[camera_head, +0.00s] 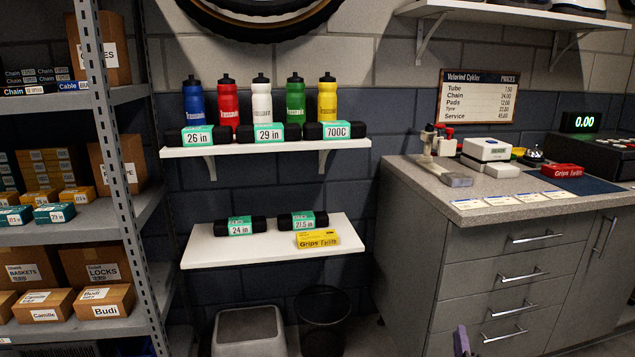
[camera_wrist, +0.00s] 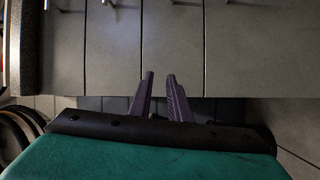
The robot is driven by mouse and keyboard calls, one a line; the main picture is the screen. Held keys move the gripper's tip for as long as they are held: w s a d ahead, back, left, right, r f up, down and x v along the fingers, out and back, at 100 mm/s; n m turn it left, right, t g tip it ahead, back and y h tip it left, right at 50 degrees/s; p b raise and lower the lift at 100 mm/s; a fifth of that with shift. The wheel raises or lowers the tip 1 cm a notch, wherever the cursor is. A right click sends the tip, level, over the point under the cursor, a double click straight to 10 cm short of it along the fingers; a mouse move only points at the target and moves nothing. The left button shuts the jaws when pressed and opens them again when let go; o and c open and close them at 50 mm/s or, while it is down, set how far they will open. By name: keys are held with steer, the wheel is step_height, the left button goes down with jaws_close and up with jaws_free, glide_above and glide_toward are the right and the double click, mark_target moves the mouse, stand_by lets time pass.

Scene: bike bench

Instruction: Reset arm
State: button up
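My gripper (camera_wrist: 161,75) shows in the wrist view as two purple fingers with a clear gap between them, open and with nothing in it. In the head view only a purple part of it (camera_head: 461,341) shows at the bottom edge, in front of the grey drawer cabinet (camera_head: 480,312). The cabinet's panels (camera_wrist: 172,50) also fill the upper wrist view, beyond the fingertips. The fingers appear clear of the cabinet. Most of my arm is out of view.
A wide green surface with a black edge (camera_wrist: 150,155) fills the lower wrist view; I cannot tell what it is. Wall shelves (camera_head: 270,148) hold bottles and boxed tubes. A metal rack (camera_head: 100,100) stands left. A dark bin (camera_head: 324,320) and grey stool (camera_head: 248,330) stand below.

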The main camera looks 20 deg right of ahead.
steer(key=w+a+y+p, duration=0.35)
steer(key=w+a, duration=0.25)
steer(key=a, duration=0.4)
steer(key=a+f+g+y+p, duration=0.25)
steer(key=a+f+p, duration=0.25)
steer(key=a, duration=0.6)
steer(key=a+f+g+y+p, duration=0.1)
steer(key=a+f+g+p, duration=0.35)
steer(key=a, duration=0.65)
steer(key=s+a+f+m+g+y+p, duration=0.1)
steer(key=s+a+f+m+g+p, duration=0.15)
steer(key=s+a, duration=0.35)
steer(key=s+a+f+m+g+y+p, duration=0.15)
steer(key=s+a+f+g, duration=0.25)
steer(key=s, duration=0.4)
steer(key=s+a+r+m+g+p, duration=0.1)
steer(key=s+m+g, duration=0.5)
steer(key=s, duration=1.3)
steer(key=shift+a+r+g, duration=0.35)
steer(key=shift+a+g, duration=0.4)
steer(key=shift+g, duration=0.3)
steer(key=shift+s+d, duration=0.1)
steer(key=shift+d, duration=0.05)
